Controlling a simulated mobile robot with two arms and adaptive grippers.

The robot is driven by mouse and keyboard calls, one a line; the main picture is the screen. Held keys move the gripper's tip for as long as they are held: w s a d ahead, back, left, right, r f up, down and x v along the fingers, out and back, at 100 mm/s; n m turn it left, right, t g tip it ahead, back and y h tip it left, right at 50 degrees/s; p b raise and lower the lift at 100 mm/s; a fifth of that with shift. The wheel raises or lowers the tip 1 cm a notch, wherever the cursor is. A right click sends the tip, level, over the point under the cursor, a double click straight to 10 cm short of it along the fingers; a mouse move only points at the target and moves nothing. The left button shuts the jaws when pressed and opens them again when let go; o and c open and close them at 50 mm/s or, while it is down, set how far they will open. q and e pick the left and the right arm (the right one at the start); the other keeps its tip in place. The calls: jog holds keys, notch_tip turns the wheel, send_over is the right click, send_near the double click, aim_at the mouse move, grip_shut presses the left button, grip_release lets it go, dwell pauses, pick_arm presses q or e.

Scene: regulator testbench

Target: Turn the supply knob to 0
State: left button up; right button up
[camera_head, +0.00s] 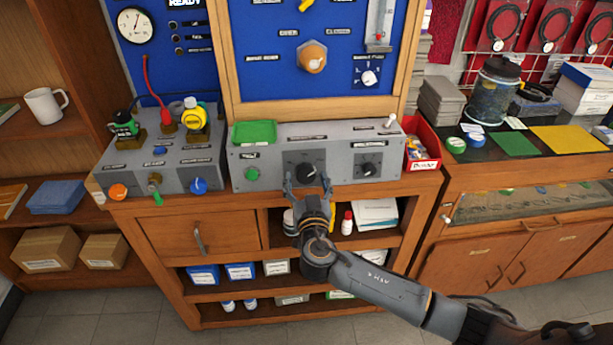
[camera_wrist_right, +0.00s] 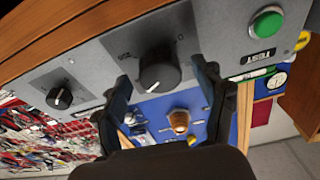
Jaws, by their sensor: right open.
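A large black knob (camera_head: 306,173) sits in the middle of the front of the grey control box. A pale pointer mark on it points to the upper right. It also shows in the right wrist view (camera_wrist_right: 158,71), which is upside down. The labels are too small to read, so I cannot tell for sure that it is the supply knob. My right gripper (camera_head: 307,181) is open in front of this knob. In the right wrist view the gripper's two fingers (camera_wrist_right: 163,75) stand on either side of the knob; contact cannot be told. My left gripper is not in view.
A smaller black knob (camera_head: 367,170) and a green button (camera_head: 252,174) flank the large knob on the box. A green tray (camera_head: 254,132) lies on top. A red bin (camera_head: 421,146) stands right of the box. A wooden shelf with bottles and boxes lies below.

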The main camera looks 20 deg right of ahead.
jog(key=shift+w, duration=0.25)
